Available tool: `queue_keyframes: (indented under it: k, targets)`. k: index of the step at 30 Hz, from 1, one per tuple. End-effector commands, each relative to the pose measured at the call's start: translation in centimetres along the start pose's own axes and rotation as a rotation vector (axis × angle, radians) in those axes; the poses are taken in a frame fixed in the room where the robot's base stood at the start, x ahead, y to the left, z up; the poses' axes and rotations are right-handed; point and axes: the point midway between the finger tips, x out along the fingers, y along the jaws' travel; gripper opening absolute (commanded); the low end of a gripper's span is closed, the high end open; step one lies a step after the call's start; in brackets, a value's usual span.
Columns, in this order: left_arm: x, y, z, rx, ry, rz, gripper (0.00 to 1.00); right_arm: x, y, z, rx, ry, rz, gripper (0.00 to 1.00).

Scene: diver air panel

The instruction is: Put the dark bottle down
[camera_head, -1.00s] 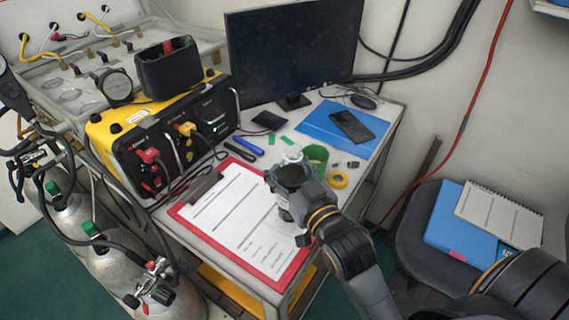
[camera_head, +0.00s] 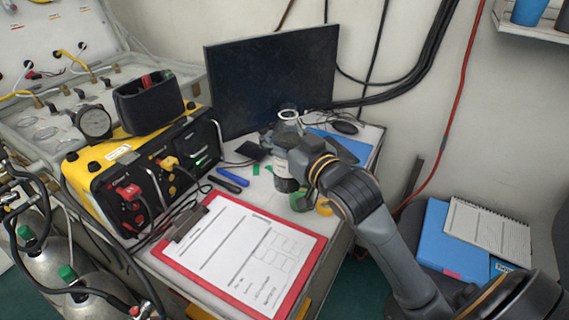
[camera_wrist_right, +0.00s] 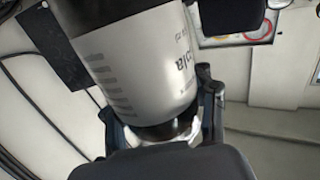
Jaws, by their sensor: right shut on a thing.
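The dark bottle (camera_head: 285,184) has a pale printed label and a whitish top. It is upright at the back of the desk (camera_head: 262,203), in front of the monitor. My right gripper (camera_head: 283,148) is closed around its upper part and hides some of it. In the right wrist view the bottle's label (camera_wrist_right: 135,60) fills the upper middle, with the gripper fingers on both sides. I cannot tell whether the bottle's base touches the desk. My left gripper is in neither view.
The monitor (camera_head: 268,80) stands close behind the bottle. Green tape (camera_head: 301,201) and yellow tape (camera_head: 324,207) lie to its right. Blue and black markers (camera_head: 232,176) lie to its left. The red clipboard (camera_head: 312,262) covers the desk's front. A yellow-black panel (camera_head: 85,190) stands at left.

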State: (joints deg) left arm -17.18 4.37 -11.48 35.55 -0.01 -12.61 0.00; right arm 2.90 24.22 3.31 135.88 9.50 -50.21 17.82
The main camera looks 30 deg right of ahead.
Motion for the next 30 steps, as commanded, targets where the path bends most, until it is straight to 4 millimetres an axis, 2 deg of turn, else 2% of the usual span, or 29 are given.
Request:
queue_keyframes:
  k: [11, 15, 21, 30]
  targets:
    - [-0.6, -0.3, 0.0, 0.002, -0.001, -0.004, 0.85, 7.0, 1.2, 2.6, 0.0, 0.003, 0.001, 0.0]
    - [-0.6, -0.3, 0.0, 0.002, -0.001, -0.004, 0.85, 9.2, 1.6, 4.6, 0.0, 0.0, 0.0, 0.0]
    - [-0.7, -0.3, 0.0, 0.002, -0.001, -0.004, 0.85, 11.5, 1.9, 7.1, -0.001, 0.003, 0.0, 0.0]
    - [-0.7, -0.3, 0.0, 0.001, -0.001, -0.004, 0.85, 12.9, 2.2, 8.6, -0.002, 0.004, 0.0, 0.0]
